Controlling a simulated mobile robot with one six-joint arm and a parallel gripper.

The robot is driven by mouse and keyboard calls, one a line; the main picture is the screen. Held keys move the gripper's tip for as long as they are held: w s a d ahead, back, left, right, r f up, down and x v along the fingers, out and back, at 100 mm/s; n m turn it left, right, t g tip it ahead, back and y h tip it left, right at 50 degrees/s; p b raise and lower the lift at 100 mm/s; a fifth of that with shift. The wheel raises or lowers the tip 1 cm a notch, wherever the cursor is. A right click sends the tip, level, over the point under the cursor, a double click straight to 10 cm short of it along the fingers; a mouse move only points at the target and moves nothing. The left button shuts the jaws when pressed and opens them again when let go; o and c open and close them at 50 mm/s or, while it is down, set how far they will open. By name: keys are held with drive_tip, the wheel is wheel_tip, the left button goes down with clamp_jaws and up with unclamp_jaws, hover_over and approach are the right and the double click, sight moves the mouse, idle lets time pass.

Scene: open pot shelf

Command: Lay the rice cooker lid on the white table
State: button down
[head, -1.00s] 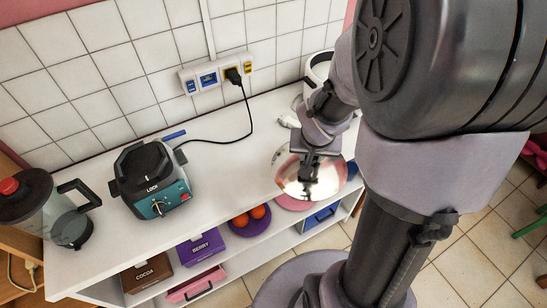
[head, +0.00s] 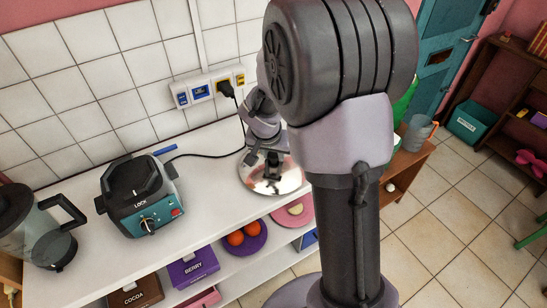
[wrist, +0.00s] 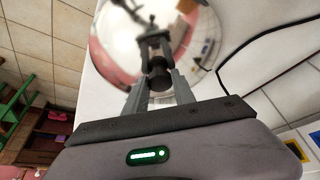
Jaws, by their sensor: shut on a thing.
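The rice cooker lid (head: 262,184) is a shiny, mirror-like round disc over the right part of the white table (head: 205,195), near its front edge. My gripper (head: 274,160) is shut on the lid's knob from above. In the wrist view the lid (wrist: 112,50) fills the upper middle, and the fingers of my gripper (wrist: 154,42) close around its dark knob. I cannot tell whether the lid touches the table top or hovers just over it. My arm hides the table behind and to the right of the lid.
A teal appliance marked LOCK (head: 142,196) and a blender jug (head: 38,232) stand to the left. A black cord runs to the wall socket strip (head: 207,88). A lower shelf holds a purple plate with orange balls (head: 236,238) and boxes. White table top is clear between appliance and lid.

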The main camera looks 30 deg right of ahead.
drive_tip(key=shift+f, duration=0.2)
drive_tip(key=shift+f, duration=0.15)
drive_tip(key=c, duration=1)
unclamp_jaws()
drive_tip(key=shift+c, duration=0.2)
